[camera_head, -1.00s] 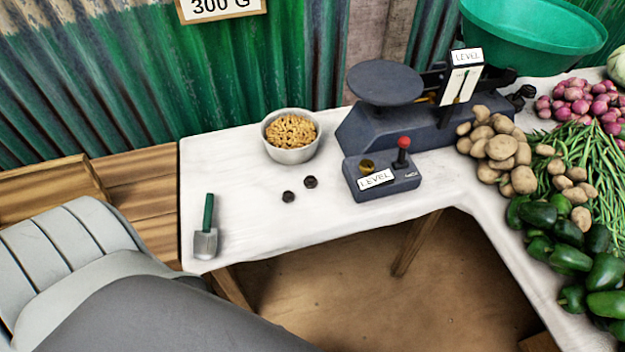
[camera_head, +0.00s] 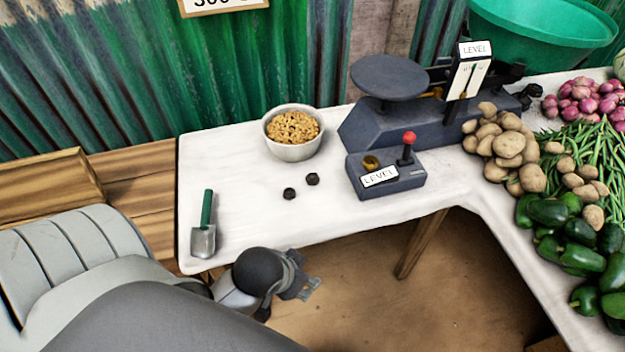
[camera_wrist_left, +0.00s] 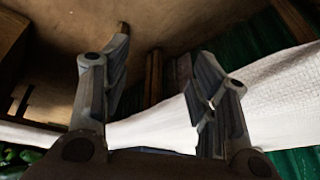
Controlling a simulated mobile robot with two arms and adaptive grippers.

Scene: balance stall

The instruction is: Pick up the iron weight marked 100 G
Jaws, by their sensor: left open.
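Two small dark iron weights, one nearer the front left (camera_head: 289,193) and one farther back to the right (camera_head: 312,179), lie on the white table in the head view. Any marks on them are too small to read, so I cannot tell which is the 100 G one. My left gripper (camera_head: 308,288) is open and empty, off the table's front edge, nearer the camera than the weights and well apart from them. The left wrist view shows its two spread fingers (camera_wrist_left: 163,65) with nothing between them; no weights show there. My right gripper is not in view.
The white table (camera_head: 250,218) bears a green-handled scoop (camera_head: 203,240), a bowl of nuts (camera_head: 291,152), a control box with a red-knobbed lever (camera_head: 390,185) and a dark scale (camera_head: 390,128). Potatoes (camera_head: 508,145) and peppers (camera_head: 580,258) lie at right. Cloth around the weights is clear.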

